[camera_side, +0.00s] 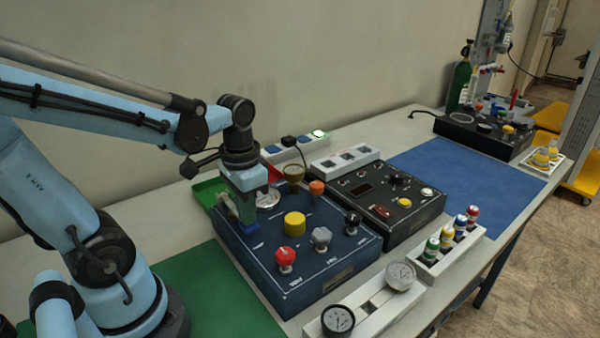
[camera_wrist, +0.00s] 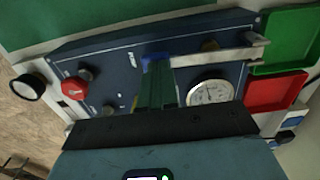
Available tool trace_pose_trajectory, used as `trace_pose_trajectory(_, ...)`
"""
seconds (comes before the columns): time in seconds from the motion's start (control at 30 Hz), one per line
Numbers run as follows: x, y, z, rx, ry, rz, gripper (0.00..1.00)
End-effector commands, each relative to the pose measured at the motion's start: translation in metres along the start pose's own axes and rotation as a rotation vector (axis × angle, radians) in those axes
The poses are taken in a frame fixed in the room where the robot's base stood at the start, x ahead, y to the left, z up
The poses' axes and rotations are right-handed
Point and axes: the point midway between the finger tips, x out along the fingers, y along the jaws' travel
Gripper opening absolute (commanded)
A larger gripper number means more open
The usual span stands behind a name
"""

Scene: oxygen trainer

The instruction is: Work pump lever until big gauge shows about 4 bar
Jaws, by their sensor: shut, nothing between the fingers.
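The dark blue trainer box (camera_side: 330,258) stands on the table in front of my arm. My gripper (camera_side: 245,226) is shut and points down over the box's rear left part; its green fingers (camera_wrist: 155,80) show in the wrist view. The pale metal lever (camera_wrist: 215,58) reaches right from beside the fingertips to a short end piece over the box edge. I cannot tell whether the fingers touch it. The big gauge (camera_wrist: 211,93) has a white dial, just below the lever in the wrist view; it is partly hidden by my gripper in the side view (camera_side: 268,198). Its reading is too small to read.
The box carries a red knob (camera_side: 285,258), a yellow knob (camera_side: 295,224) and a grey knob (camera_side: 321,238). A red tray (camera_wrist: 275,90) and a green tray (camera_wrist: 288,38) lie beside it. Two smaller gauges sit on a white stand (camera_side: 368,307). A blue mat (camera_side: 465,175) is clear.

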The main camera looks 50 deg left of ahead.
Motion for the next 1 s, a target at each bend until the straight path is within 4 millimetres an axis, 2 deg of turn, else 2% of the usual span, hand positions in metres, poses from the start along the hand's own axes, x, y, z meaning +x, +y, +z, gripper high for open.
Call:
trace_pose_trajectory(0.17, -0.002, 0.0, 0.0, 0.0, 0.002, 0.001, 0.0)
trace_pose_trajectory(0.63, -0.034, 0.001, 0.0, 0.001, 0.001, 0.002, 0.0)
trace_pose_trajectory(1.0, -0.038, 0.0, 0.0, 0.001, 0.001, 0.001, 0.0)
